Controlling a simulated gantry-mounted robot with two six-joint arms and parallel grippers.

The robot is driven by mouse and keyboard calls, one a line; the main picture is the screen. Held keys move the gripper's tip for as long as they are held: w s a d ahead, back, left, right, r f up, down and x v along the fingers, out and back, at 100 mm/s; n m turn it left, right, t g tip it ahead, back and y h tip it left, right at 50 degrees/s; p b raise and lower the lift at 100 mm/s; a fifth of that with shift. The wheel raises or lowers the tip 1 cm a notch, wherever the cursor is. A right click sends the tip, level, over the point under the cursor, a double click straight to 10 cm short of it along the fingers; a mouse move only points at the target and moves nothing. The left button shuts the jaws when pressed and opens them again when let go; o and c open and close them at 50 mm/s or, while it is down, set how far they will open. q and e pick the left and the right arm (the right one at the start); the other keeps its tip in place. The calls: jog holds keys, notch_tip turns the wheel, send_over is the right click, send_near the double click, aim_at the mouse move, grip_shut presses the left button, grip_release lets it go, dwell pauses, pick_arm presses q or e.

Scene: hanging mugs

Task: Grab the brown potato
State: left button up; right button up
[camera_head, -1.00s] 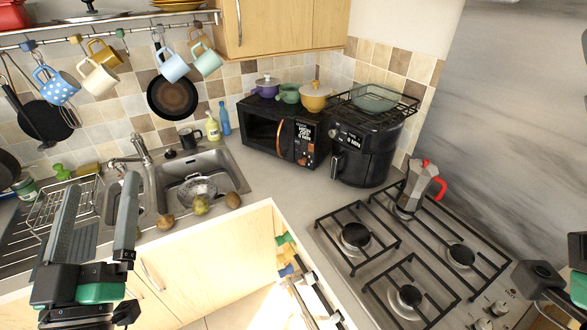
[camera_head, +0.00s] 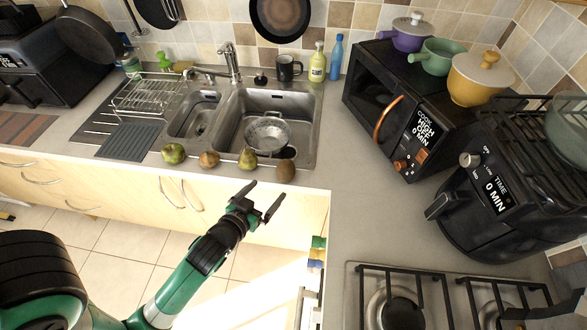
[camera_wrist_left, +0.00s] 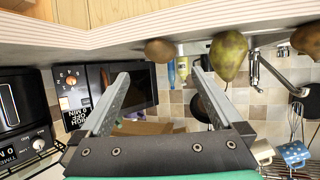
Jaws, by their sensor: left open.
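Two brown, roundish items lie on the counter's front edge before the sink: a darker oval one (camera_head: 286,171) at the right end of a row and a tan one (camera_head: 209,159) further left. I cannot tell for sure which is the potato. A green-brown pear (camera_head: 247,159) sits between them. My left gripper (camera_head: 268,191) is open and empty, just in front of and below the right-hand brown item. In the left wrist view, that item (camera_wrist_left: 160,50) shows beyond and between the open fingers (camera_wrist_left: 160,76), apart from them. My right gripper is not in view.
A green apple (camera_head: 173,153) ends the row at left. The sink (camera_head: 307,110) with a colander (camera_head: 268,133) lies behind it. The cabinet front and counter edge are close to my gripper. A microwave (camera_head: 385,110) and a stove (camera_head: 348,300) stand to the right.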

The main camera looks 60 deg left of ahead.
aim_at(281, 175)
pick_arm(q)
jog(key=x, duration=0.6)
jog(key=shift+w+a+r+p, duration=0.1)
jog(key=shift+r+p, duration=0.1)
jog(key=shift+p, duration=0.1)
jog(key=shift+x, duration=2.9)
jog(key=shift+a, duration=0.1)
jog(key=c, duration=1.3)
